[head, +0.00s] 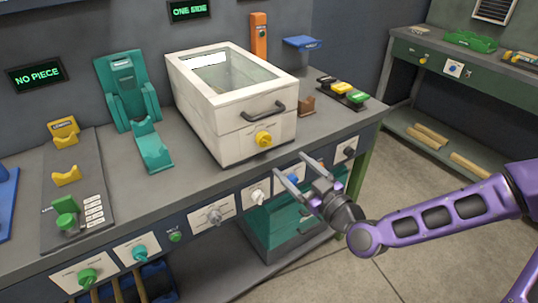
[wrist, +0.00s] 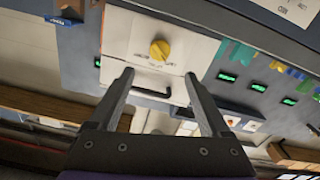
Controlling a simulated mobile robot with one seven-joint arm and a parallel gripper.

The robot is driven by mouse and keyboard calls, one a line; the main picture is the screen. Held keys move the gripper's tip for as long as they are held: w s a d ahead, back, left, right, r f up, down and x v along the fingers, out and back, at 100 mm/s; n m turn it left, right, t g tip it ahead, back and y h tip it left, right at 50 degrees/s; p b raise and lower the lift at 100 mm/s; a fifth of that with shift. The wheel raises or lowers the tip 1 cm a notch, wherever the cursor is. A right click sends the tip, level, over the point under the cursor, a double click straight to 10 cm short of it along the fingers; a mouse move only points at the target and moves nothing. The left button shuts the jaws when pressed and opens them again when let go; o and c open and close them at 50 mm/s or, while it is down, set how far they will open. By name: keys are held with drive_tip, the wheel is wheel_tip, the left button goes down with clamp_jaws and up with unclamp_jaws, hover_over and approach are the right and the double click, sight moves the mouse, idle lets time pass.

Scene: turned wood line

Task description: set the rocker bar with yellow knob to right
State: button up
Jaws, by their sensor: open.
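The yellow knob (head: 263,139) sits low on the front of a white box with a glass lid on the bench. It also shows in the wrist view (wrist: 160,49), on a white panel with small labels to either side; the lettering is too small to read, and I cannot tell which way the knob is set. My gripper (head: 291,167) is open and empty, in front of the bench, below and right of the knob in the head view. In the wrist view its fingers (wrist: 159,73) are spread, with the knob beyond their tips and between them. Nothing touches the knob.
A dark handle (head: 264,112) sticks out above the knob. The bench's front edge carries several other knobs, including a white one (head: 257,196) and a black one (head: 348,152), close to my gripper. Yellow and green blocks (head: 355,96) stand right of the box.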

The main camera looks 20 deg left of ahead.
sight(268, 143)
drive_tip(key=x, duration=1.1)
clamp_jaws()
